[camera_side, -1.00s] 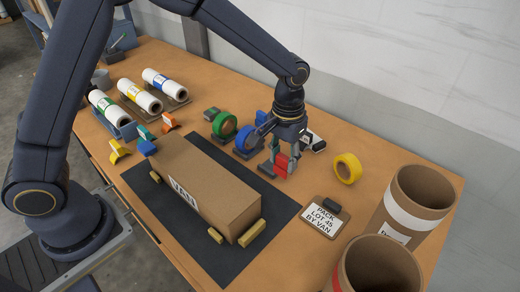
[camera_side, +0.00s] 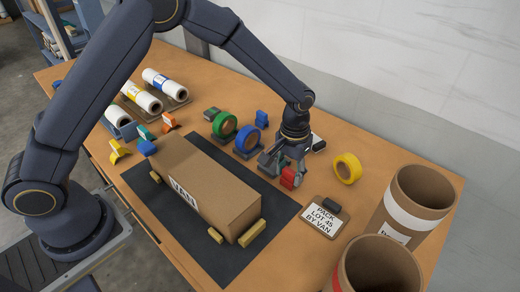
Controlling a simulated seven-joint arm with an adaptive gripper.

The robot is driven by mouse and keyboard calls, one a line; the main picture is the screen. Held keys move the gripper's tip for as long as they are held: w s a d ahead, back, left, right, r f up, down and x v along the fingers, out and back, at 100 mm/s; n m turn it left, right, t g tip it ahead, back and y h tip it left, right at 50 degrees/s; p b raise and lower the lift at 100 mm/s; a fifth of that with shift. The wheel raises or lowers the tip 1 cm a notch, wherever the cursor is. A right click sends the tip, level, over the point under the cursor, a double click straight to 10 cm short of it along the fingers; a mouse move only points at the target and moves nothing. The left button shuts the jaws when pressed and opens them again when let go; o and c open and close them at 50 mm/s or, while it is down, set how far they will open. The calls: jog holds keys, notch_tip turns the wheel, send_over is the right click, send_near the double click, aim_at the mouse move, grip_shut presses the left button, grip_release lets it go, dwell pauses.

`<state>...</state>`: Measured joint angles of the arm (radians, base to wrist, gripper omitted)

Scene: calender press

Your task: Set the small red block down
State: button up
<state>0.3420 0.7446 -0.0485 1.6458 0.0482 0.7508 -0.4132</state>
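The small red block (camera_side: 289,179) is at the fingertips of my gripper (camera_side: 285,172), low over the wooden table between the blue tape roll and the clipboard. The fingers point down and appear shut on the block, partly covering it. Its underside is at or very near the table top; I cannot tell whether it touches.
A brown box (camera_side: 208,190) marked VAN lies on a dark mat (camera_side: 215,262) to the left. Blue (camera_side: 247,139), green (camera_side: 224,125) and yellow (camera_side: 347,168) tape rolls stand nearby. A clipboard (camera_side: 323,217) and two cardboard tubes (camera_side: 420,200) are at the right.

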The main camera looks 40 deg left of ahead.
aim_at(290, 171)
jog(key=shift+o, duration=1.4)
jog(key=s+a+r+t, duration=0.1)
jog(key=s+a+r, duration=0.1)
jog(key=r, duration=0.7)
jog(key=s+a+r, duration=0.1)
jog(key=a+r, duration=0.2)
jog(key=r, duration=0.6)
jog(key=s+a+r+t, duration=0.2)
jog(key=s+a, duration=0.4)
jog(key=s, duration=0.4)
jog(key=s+a+r+t, duration=0.2)
jog(key=s+a, duration=0.4)
jog(key=s, duration=0.4)
jog(key=shift+r+t, duration=0.3)
jog(key=shift+r, duration=0.45)
